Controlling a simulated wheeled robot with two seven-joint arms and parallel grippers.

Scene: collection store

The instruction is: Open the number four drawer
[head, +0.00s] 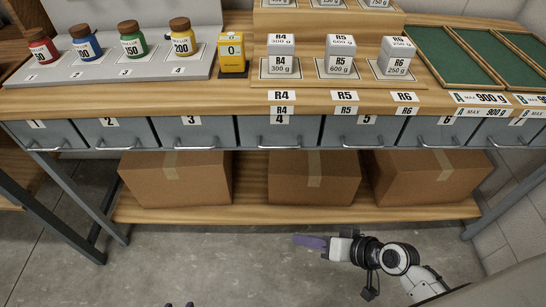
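The number four drawer (258,132) is a grey front under the table edge, in the middle of the row, with a 4 label and R4 tags above it. It looks shut, and its silver bar handle (288,147) runs along its lower edge. My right gripper (300,240) has purple fingers pointing left, over the floor in front of the lower shelf, below and apart from the handle. I see it side-on, so its opening is hidden. Two small tips of my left gripper (178,304) show at the bottom edge, with a gap between them.
Other shut drawers flank it, such as drawer three (192,133) and drawer five (350,132). Cardboard boxes (313,178) stand on the lower shelf (250,213). Jars (181,40), a yellow block (232,52) and white weight boxes (281,58) stand on the tabletop. The floor in front is clear.

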